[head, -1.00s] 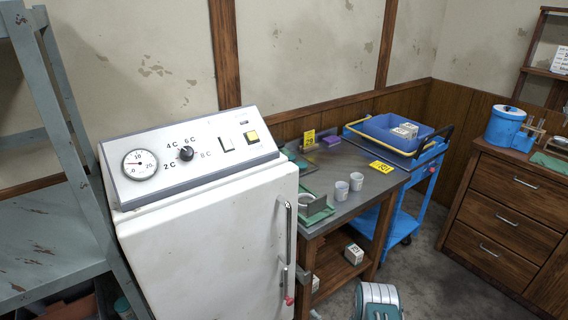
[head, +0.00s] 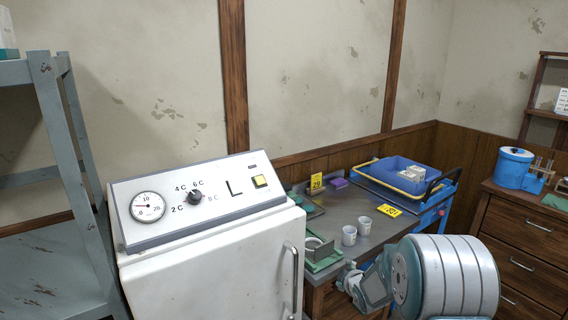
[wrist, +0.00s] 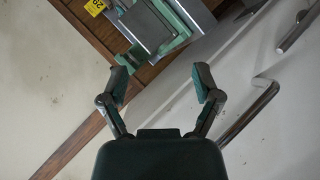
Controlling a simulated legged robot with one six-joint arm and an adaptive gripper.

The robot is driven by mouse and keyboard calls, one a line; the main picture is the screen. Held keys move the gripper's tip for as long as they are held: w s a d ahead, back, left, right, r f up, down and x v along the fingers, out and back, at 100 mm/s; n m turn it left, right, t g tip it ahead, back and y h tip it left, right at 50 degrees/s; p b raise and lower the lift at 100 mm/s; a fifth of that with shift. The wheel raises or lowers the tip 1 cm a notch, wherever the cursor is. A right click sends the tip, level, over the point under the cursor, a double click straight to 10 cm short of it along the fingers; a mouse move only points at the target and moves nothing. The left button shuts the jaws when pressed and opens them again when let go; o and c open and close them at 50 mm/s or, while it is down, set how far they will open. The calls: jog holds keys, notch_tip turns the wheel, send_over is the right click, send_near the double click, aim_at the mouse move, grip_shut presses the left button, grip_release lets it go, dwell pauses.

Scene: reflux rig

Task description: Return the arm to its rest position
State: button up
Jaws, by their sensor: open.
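My gripper (wrist: 162,82) shows in the wrist view with its two fingers spread wide and nothing between them. Beyond the fingertips are the white cabinet front, its metal handle and the bench with a green-and-grey device. In the head view, a thick white-and-teal link of my arm (head: 450,278) rises at the lower right, in front of the bench. A smaller grey-teal part of my arm (head: 368,287) lies to its left, near the bench's front edge. The fingers cannot be made out in the head view.
The white cabinet (head: 215,270) with its dial panel stands left of my arm. The bench (head: 372,240) holds two white cups (head: 354,233), a green device (head: 322,252) and yellow tags. A blue cart (head: 400,180), wooden drawers (head: 530,235) and a grey shelf (head: 55,135) surround it.

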jog(key=s+r+m+g+h, duration=0.25)
jog(key=s+r+m, duration=0.45)
jog(key=s+r, duration=0.85)
jog(key=s+r+m+g, duration=0.1)
jog(key=s+m, duration=0.1)
jog(key=s, duration=0.6)
jog(key=s+a+r+m+g, duration=0.1)
jog(key=s+m, duration=0.1)
jog(key=s, duration=0.6)
jog(key=s+a+r+m+g+y, duration=0.1)
jog(key=s+r+m, duration=0.1)
jog(key=s, duration=0.6)
jog(key=shift+s+a+g, duration=0.25)
jog(key=shift+s+g, duration=0.05)
jog(key=shift+g, duration=0.05)
